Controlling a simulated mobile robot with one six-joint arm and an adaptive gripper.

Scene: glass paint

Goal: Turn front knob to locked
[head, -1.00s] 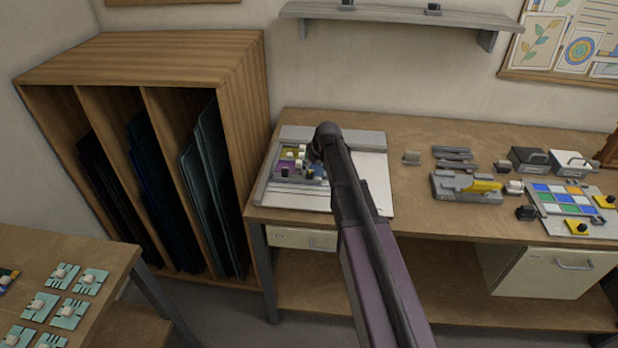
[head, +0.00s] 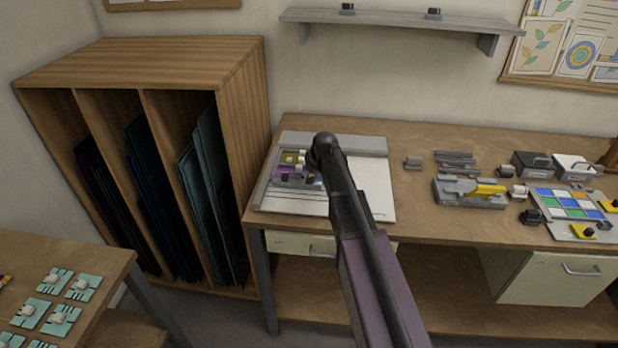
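My dark and purple arm reaches up the middle of the head view to the pale board on the bench. Its rounded end joint is over the right side of a small fixture (head: 283,178) with olive and purple patches and small pale and dark parts. My gripper cannot be made out; it is hidden behind the arm or lost among the dark parts there. Small pale blocks or knobs show on the fixture, but which one is the front knob, and its setting, cannot be told. Black knobs on yellow plates also show at the right, the nearer one (head: 590,230) at the tile panel's front edge.
The pale board (head: 376,195) lies on the wooden bench (head: 415,218). A grey and yellow tool (head: 470,192), small boxes (head: 531,163) and a coloured tile panel (head: 551,214) stand to the right. A wooden rack (head: 150,66) of sheets stands left. A shelf (head: 400,20) hangs above.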

